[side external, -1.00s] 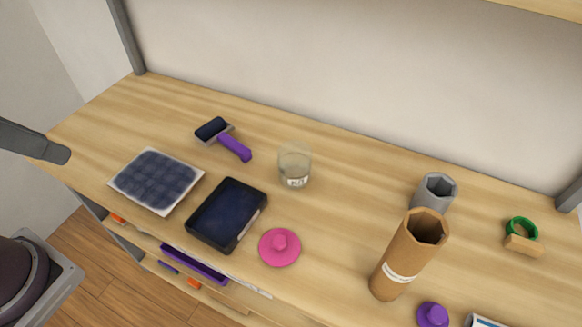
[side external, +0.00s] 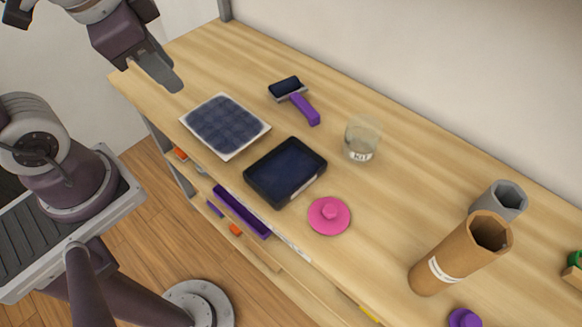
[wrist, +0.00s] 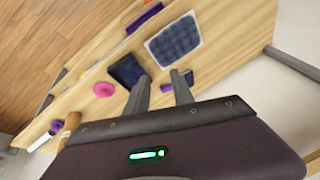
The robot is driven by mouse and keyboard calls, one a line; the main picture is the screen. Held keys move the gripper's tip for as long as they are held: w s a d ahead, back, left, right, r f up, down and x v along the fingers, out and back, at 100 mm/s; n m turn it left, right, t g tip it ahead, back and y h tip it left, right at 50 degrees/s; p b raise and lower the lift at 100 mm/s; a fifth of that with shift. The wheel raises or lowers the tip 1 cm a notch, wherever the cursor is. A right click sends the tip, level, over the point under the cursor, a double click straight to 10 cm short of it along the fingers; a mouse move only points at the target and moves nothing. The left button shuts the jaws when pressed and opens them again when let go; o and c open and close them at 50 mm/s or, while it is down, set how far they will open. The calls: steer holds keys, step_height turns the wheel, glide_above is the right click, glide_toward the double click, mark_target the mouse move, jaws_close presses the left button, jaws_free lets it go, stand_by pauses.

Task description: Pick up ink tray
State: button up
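The ink tray (side external: 251,184) is a black rectangular tray with a dark blue inside, lying flat near the front edge of the wooden table. In the wrist view the ink tray (wrist: 125,70) is partly hidden behind a finger. My gripper (side external: 173,82) is above the table's left end, up and left of the tray and apart from it. In the wrist view my gripper (wrist: 160,77) has its two fingers spread with nothing between them.
A white-edged sheet with dark squares (side external: 226,126) lies left of the tray. A purple-handled roller (side external: 304,108), a glass jar (side external: 362,140) and a pink knobbed disc (side external: 329,216) are close by.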

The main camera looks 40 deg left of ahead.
steer(key=w+d+f+m+g, duration=0.1)
steer(key=w+f+m, duration=0.2)
steer(key=f+m, duration=0.1)
steer(key=m+g+h, duration=0.1)
steer(key=m+g, duration=0.2)
steer(key=m, duration=0.7)
glide_above(256, 186)
step_height(256, 186, down, 14)
steer(key=shift+m, duration=0.3)
step_height(256, 186, down, 7)
steer(key=shift+r, duration=0.15)
steer(key=shift+f, duration=0.4)
jaws_close()
